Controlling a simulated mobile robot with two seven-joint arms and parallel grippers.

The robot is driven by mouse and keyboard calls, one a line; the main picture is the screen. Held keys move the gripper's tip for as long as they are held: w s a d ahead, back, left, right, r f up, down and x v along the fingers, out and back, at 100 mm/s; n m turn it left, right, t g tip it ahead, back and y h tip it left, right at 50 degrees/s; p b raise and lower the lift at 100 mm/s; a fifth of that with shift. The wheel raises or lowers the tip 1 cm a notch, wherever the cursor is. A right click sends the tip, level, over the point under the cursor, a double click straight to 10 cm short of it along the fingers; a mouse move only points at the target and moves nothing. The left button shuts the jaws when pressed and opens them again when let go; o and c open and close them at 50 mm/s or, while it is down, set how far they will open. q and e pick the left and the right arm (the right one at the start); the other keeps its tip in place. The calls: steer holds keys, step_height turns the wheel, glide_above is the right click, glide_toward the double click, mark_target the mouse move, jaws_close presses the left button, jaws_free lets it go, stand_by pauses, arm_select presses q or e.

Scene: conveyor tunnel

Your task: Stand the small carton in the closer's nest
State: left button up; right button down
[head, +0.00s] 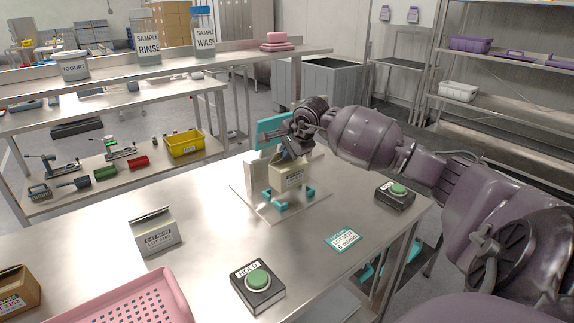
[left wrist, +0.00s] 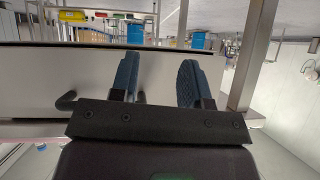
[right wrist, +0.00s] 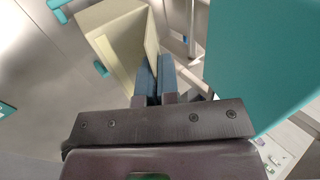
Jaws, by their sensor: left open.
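A small cream carton (head: 287,178) with a printed label stands upright at the closer's nest, a pale base plate (head: 248,198) with teal clips (head: 274,201) around the carton. I cannot tell whether it is fully seated. My right gripper (head: 287,154) is at the carton's top.
A HOLD button (head: 257,285), a teal card (head: 342,240) and another green button (head: 396,194) are nearer and right. Bare table lies between.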

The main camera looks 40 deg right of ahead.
mark_target(287, 163)
step_height(287, 163, down, 4)
steer(key=shift+f, duration=0.15)
stand_by(0.3)
steer(key=c, duration=1.4)
jaws_free()
steer(key=shift+o, duration=0.2)
steer(key=shift+s+r, duration=0.1)
steer(key=shift+r, duration=0.15)
steer(key=p+v, duration=0.1)
steer(key=v, duration=1)
steer(key=shift+r, duration=0.25)
steer(key=shift+s+f, duration=0.1)
steer(key=shift+s, duration=0.15)
